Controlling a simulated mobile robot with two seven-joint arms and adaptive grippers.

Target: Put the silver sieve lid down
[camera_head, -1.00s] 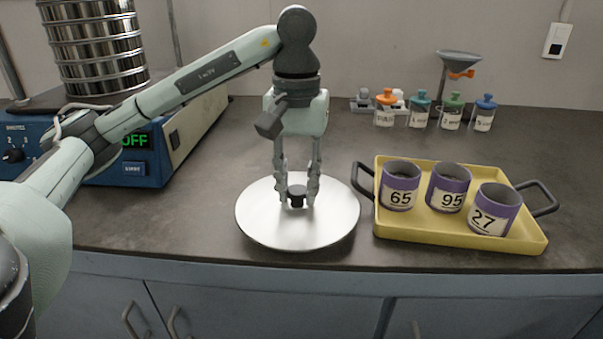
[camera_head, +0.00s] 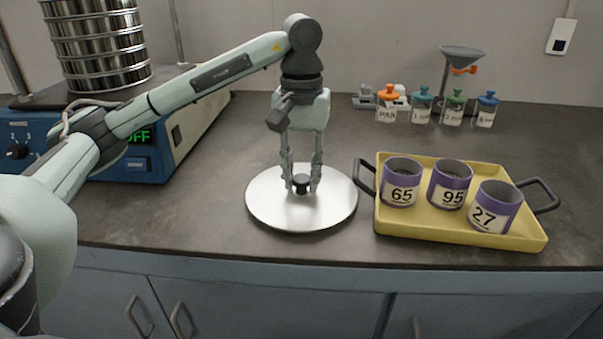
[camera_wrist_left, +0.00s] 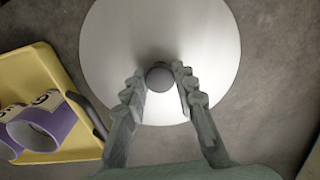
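The silver sieve lid (camera_head: 270,207) is a flat round disc with a black knob (camera_head: 301,184) at its centre. It is level, at or very close above the dark counter, left of the yellow tray; I cannot tell whether a small gap is left. My left gripper (camera_head: 302,186) points straight down, with its fingers on both sides of the knob and closed on it. The left wrist view shows the knob (camera_wrist_left: 159,76) between the fingertips and the lid (camera_wrist_left: 115,45) beneath. My right gripper is in neither view.
The yellow tray (camera_head: 410,224) holds three purple cups marked 65, 95 and 27. The blue shaker (camera_head: 145,162) with a sieve stack (camera_head: 97,45) stands at the left. Small lidded jars and a funnel (camera_head: 461,54) stand at the back right. Counter behind the lid is clear.

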